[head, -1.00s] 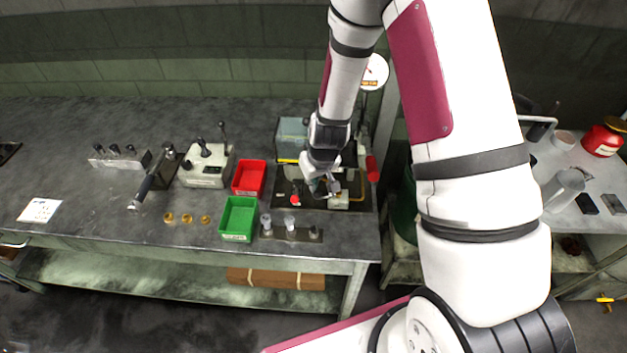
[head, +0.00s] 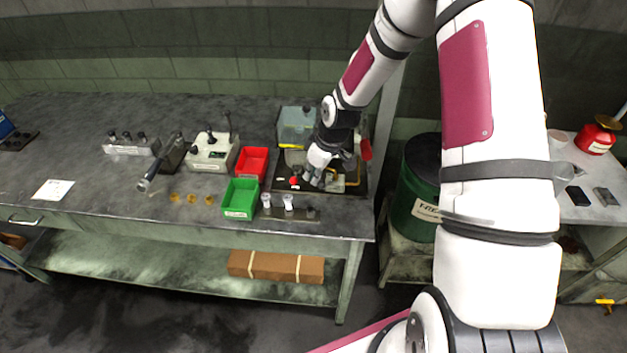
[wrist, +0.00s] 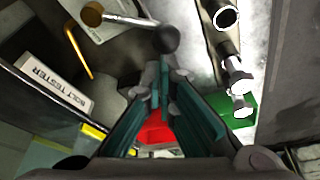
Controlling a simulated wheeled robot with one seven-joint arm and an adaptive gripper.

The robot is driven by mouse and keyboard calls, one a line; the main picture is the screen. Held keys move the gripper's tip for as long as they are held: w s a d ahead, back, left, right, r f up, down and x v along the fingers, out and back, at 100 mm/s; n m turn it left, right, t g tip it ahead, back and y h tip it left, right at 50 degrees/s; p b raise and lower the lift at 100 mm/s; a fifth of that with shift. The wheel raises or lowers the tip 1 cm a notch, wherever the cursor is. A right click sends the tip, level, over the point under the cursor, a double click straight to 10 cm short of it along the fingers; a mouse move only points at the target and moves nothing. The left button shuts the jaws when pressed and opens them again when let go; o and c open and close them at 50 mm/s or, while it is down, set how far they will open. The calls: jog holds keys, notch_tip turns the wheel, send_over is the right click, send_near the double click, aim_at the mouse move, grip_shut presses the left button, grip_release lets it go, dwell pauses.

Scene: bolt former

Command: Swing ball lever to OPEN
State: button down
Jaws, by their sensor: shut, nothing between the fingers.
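In the wrist view, a dark ball (wrist: 167,40) sits at the end of a light grey lever arm (wrist: 130,19), which runs left to a brass-coloured part (wrist: 92,13). My gripper (wrist: 161,78) is shut and empty, its tips just below the ball in the picture; I cannot tell whether they touch it. In the head view, my gripper (head: 314,182) is low over the dark tester base (head: 340,188), beside a small red part (head: 295,183). The ball lever is not clear there, partly hidden by my gripper.
A red bin (head: 251,162) and a green bin (head: 240,198) stand left of the tester. Several bolts stand in a holder (head: 289,213) in front. A clear-sided box (head: 297,125) stands behind. A brass-coloured bent rod (wrist: 78,52) is near the lever.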

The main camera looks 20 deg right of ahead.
aim_at(322, 188)
jog(key=shift+s+n+y, duration=0.3)
jog(key=shift+s+n, duration=0.35)
jog(key=shift+n, duration=0.15)
jog(key=shift+s+d+p, duration=0.15)
jog(key=shift+s+p, duration=0.4)
jog(key=shift+p, duration=0.05)
jog(key=shift+s+d+p, duration=0.55)
jog(key=shift+s+p, duration=0.05)
jog(key=shift+s, duration=0.3)
jog(key=shift+r, duration=0.1)
